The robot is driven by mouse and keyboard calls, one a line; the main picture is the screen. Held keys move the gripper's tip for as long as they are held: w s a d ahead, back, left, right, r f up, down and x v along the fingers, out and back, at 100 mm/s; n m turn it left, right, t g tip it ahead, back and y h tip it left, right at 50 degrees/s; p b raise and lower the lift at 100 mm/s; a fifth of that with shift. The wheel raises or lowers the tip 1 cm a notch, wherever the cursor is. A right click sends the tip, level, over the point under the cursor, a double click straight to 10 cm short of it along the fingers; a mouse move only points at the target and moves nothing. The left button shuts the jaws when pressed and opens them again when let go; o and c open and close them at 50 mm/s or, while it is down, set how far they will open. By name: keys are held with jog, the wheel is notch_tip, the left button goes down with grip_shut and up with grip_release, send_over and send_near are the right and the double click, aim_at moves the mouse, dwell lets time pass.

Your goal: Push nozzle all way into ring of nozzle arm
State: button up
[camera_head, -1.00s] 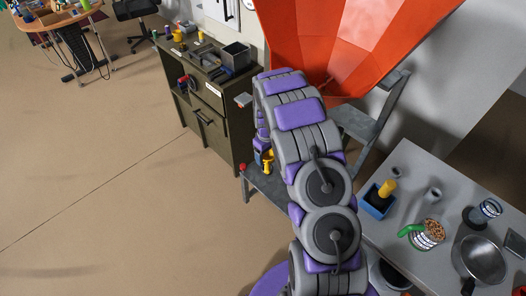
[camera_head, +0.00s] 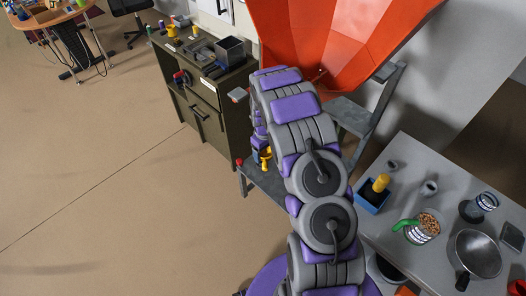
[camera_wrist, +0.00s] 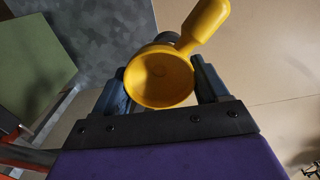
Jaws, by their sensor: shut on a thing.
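A yellow piece, which I take to be the nozzle, fills the middle of the wrist view (camera_wrist: 160,82). It has a round, hollow mouth and a bulb-ended stem pointing up and right. My gripper (camera_wrist: 160,75) is shut on it, with a dark finger at each side. In the head view my gripper (camera_head: 262,150) is low beside the grey step, mostly hidden by my arm, with a bit of the yellow nozzle (camera_head: 266,154) showing. A dark round part (camera_wrist: 168,38) lies just behind the nozzle; I cannot tell whether it is the ring.
A large orange hopper (camera_head: 330,45) stands behind my arm, with a grey stepped frame (camera_head: 262,178) below it. A dark green cabinet (camera_head: 205,100) is at the left. A grey table (camera_head: 410,180) with a blue box, jars and a pan is at the right. Floor is clear at left.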

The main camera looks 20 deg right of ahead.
jog(key=shift+a+r, duration=0.1)
jog(key=shift+a, duration=0.85)
jog(key=shift+d, duration=0.9)
jog(key=shift+a, duration=0.65)
jog(key=shift+d, duration=0.1)
jog(key=shift+d+p, duration=0.4)
jog(key=shift+d, duration=0.05)
jog(key=shift+a, duration=0.15)
jog(key=shift+a, duration=0.25)
jog(key=shift+f, duration=0.35)
